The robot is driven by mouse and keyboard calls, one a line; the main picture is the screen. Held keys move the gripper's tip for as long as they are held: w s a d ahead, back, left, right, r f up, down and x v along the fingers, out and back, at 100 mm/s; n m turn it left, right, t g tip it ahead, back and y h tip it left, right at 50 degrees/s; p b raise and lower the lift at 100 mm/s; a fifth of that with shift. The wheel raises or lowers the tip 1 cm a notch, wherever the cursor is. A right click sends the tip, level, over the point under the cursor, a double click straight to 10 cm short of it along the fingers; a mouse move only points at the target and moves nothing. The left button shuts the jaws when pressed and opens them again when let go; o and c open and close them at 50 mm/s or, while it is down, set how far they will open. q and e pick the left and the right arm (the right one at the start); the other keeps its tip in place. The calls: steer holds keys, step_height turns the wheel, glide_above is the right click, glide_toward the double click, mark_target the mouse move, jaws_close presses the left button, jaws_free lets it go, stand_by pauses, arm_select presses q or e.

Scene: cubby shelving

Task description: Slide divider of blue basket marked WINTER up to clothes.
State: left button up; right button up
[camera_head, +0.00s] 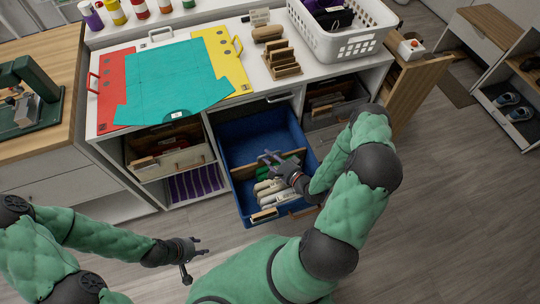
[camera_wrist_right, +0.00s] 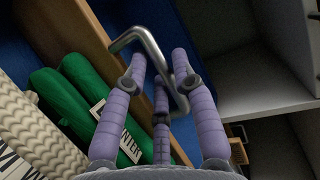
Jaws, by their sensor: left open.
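The blue basket (camera_head: 232,135) is pulled out of the shelving like a drawer. A pale label (camera_head: 264,215) is on its front; I cannot read it. A wooden divider (camera_head: 243,171) stands across the basket, with bare floor behind it. Rolled green clothes (camera_head: 263,172) and whitish clothes (camera_head: 268,190) lie in front of it; green rolls (camera_wrist_right: 62,100) also show in the right wrist view. My right gripper (camera_head: 268,157) is at the divider, its purple fingers around a bent metal handle (camera_wrist_right: 153,55). Whether they grip it is unclear. My left gripper (camera_head: 195,260) is open and empty, left of the basket.
Above is a white top with a teal folded cloth (camera_head: 170,80), red and yellow boards and a white crate (camera_head: 340,45). Cubbies with other bins (camera_head: 175,155) flank the basket. A wooden panel (camera_head: 425,85) stands at the right. Floor is clear at lower right.

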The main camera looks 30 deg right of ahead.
steer(key=shift+s, duration=0.1)
steer(key=v, duration=1.2)
steer(key=shift+r, duration=0.1)
stand_by(0.5)
